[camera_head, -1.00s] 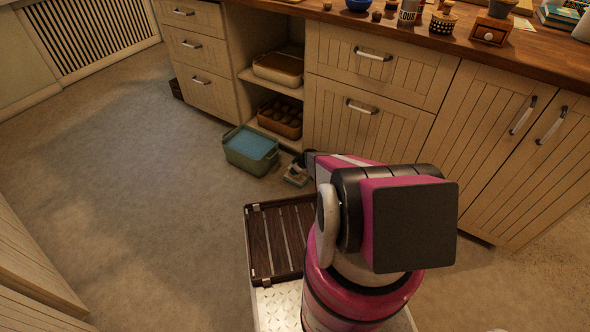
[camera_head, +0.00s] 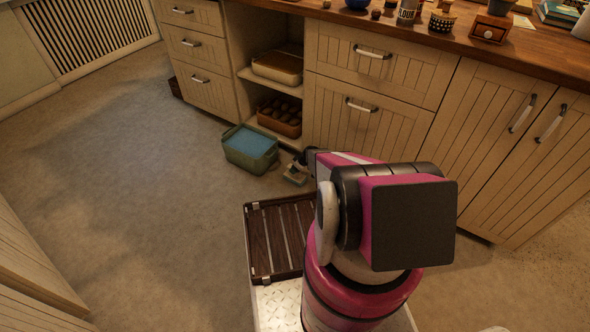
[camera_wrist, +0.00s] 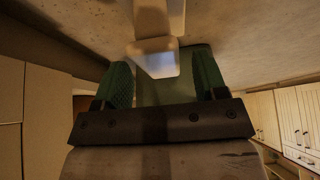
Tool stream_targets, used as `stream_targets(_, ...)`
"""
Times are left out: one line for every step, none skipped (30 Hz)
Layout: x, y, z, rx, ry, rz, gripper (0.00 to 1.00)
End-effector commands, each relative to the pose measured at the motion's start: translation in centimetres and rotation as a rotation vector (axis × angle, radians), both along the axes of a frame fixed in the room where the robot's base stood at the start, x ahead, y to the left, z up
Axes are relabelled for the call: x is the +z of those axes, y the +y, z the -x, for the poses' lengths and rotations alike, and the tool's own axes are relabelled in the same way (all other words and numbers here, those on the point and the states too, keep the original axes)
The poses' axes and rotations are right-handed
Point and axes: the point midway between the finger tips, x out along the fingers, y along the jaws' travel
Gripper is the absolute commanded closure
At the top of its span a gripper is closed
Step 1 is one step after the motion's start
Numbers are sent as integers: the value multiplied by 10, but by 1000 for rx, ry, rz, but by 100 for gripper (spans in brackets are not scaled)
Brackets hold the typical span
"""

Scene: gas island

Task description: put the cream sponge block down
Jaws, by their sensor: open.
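My gripper (camera_wrist: 162,66) shows in the wrist view with its two green textured fingers spread apart. A pale block-like shape (camera_wrist: 155,47) with a bluish-white face shows between and just beyond the fingertips. I cannot tell for sure that it is the cream sponge block, or whether it touches a finger. In the head view my gripper (camera_head: 296,174) is low near the floor, to the right of a teal tub (camera_head: 233,159). It is small there and partly hidden by my arm, and no cream block can be made out clearly.
The tub holds something blue (camera_head: 250,142). Cabinets with drawers (camera_head: 365,85) stand behind it. An open shelf unit holds a baking dish (camera_head: 278,69) and a brown crate (camera_head: 280,115). The counter (camera_head: 470,45) carries jars and a small drawer box. Floor (camera_head: 140,200) to the left is clear.

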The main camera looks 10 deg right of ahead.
Motion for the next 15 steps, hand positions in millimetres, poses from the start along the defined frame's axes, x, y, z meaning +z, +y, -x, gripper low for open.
stream_targets(11, -3, 5, 0, 0, 0, 34)
stream_targets(16, -5, 7, 0, 0, 0, 34)
stream_targets(23, -8, 9, 0, -1, 0, 34)
stream_targets(29, -11, 10, 0, -1, 0, 34)
stream_targets(34, -13, 12, -1, -2, 1, 34)
stream_targets(41, -16, 15, -1, -1, 1, 34)
stream_targets(46, -18, 17, -1, -1, 1, 34)
stream_targets(51, -20, 19, 0, -1, 1, 34)
stream_targets(57, -23, 22, 0, -1, 1, 34)
stream_targets(61, -24, 23, 0, 0, 0, 34)
stream_targets(65, -26, 25, 0, -1, 1, 34)
stream_targets(69, -28, 26, 0, -1, 1, 34)
stream_targets(72, -29, 27, 0, -1, 1, 34)
stream_targets(75, -29, 28, -1, 0, 0, 34)
stream_targets(81, -29, 30, -4, 4, -1, 34)
